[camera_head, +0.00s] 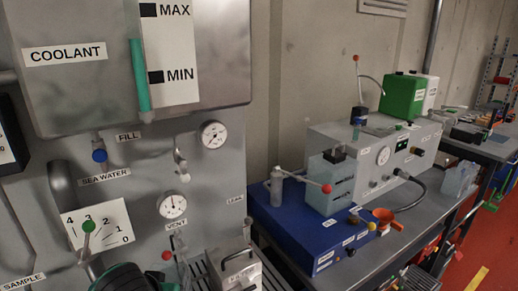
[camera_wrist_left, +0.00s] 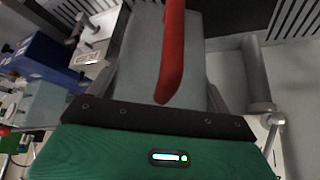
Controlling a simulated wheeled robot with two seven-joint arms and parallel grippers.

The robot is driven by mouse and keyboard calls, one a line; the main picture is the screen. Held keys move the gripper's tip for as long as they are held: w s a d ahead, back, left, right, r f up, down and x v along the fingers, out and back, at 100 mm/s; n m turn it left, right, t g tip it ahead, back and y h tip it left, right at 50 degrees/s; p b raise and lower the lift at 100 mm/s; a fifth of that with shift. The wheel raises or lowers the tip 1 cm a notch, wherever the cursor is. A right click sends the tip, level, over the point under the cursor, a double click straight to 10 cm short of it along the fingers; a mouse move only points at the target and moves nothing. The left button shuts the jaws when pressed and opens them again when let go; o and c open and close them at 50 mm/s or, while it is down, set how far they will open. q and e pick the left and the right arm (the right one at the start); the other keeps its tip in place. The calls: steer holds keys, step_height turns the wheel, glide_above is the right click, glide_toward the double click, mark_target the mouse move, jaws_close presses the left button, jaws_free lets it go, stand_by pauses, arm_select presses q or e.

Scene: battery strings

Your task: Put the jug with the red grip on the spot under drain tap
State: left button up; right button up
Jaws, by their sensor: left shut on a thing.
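In the left wrist view, the jug's red grip (camera_wrist_left: 173,50) runs down the middle toward my left gripper (camera_wrist_left: 170,98). A grey body (camera_wrist_left: 140,55) lies behind the grip. My left gripper is shut on this grip, though its fingertips are hard to make out. In the head view, only the green and black top of my left gripper (camera_head: 135,279) shows at the bottom left edge; the held jug is hidden there. A grey pipe with a tap-like end (camera_wrist_left: 258,85) is at the right of the wrist view. My right gripper is not in view.
A dark slatted grate (camera_head: 190,262) lies below the panel and also shows in the wrist view (camera_wrist_left: 295,18). A grey container with a handle and label (camera_head: 235,270) stands right of it. A blue box (camera_head: 305,228) stands on the bench farther right. Gauges and valves project from the panel.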

arm_select(q)
steer(key=shift+s+a+f, duration=0.1)
steer(key=shift+s+f, duration=1.75)
steer(key=shift+f, duration=0.25)
